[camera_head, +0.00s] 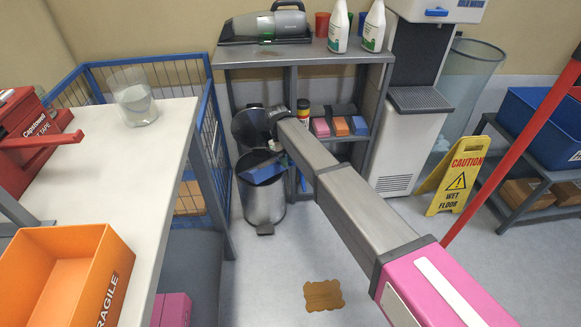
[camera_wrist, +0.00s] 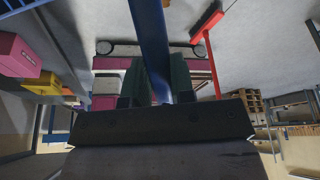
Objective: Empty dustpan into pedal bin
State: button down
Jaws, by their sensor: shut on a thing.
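The pedal bin (camera_head: 263,200) is a grey metal cylinder on the floor beside the shelf unit. Its dark round lid (camera_head: 248,128) stands raised. The blue dustpan (camera_head: 264,168) is tilted at the bin's open mouth, partly over or inside it; how deep I cannot tell. My gripper (camera_head: 273,146) is just above it at the end of my outstretched arm. In the wrist view my gripper (camera_wrist: 158,82) is shut on the blue handle (camera_wrist: 150,40) of the dustpan. The pan's contents and the bin's inside are not clear to see.
A grey shelf unit (camera_head: 300,53) with a hand vacuum (camera_head: 265,24) and white bottles stands behind the bin. A blue wire cage (camera_head: 208,125) and white table (camera_head: 120,190) are at left. A yellow wet-floor sign (camera_head: 455,180) stands right. A brown patch (camera_head: 323,295) lies on open floor.

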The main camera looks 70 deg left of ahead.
jog(key=shift+s+a+r+t+h, duration=0.15)
jog(key=shift+s+a+r+h, duration=0.25)
jog(key=shift+a+r, duration=0.5)
jog(key=shift+s+a+r+t+h, duration=0.15)
jog(key=shift+a+r+h, duration=0.45)
jog(key=shift+a+r, duration=0.2)
jog(key=shift+r, duration=1.45)
jog(key=shift+a+f, duration=0.1)
jog(key=shift+f, duration=1.35)
jog(key=shift+r, duration=0.1)
jog(key=shift+r, duration=0.3)
notch_tip(320, 180, up, 9)
jog(key=g+y, duration=0.2)
jog(key=y, duration=0.5)
jog(key=shift+r+g+y, duration=0.15)
jog(key=shift+g+y, duration=0.15)
